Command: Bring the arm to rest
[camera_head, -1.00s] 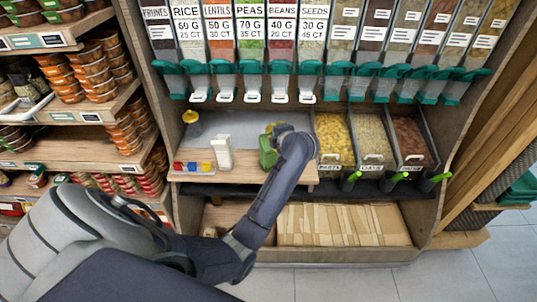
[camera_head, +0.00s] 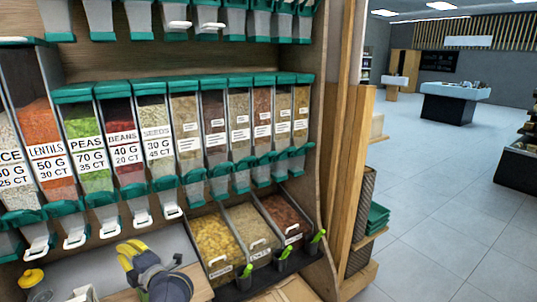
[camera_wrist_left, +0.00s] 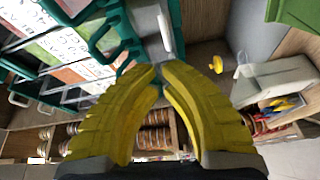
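My left gripper (camera_head: 133,252), with yellow fingers, is at the lower left of the head view, above the wooden counter of the shelf. Part of its dark wrist shows below it, and the rest of the arm is out of the picture. In the left wrist view its two yellow fingers (camera_wrist_left: 160,72) curve in until their tips meet or nearly meet. Nothing shows between them, so the gripper looks shut and empty. My right gripper is in neither current view.
Dispensers (camera_head: 130,150) with green spouts hang above the gripper. Open bins (camera_head: 217,242) with green-handled scoops stand to its right. A yellow-topped item (camera_head: 32,278) and a white item (camera_wrist_left: 275,80) stand on the counter. Open floor (camera_head: 440,220) lies at the right.

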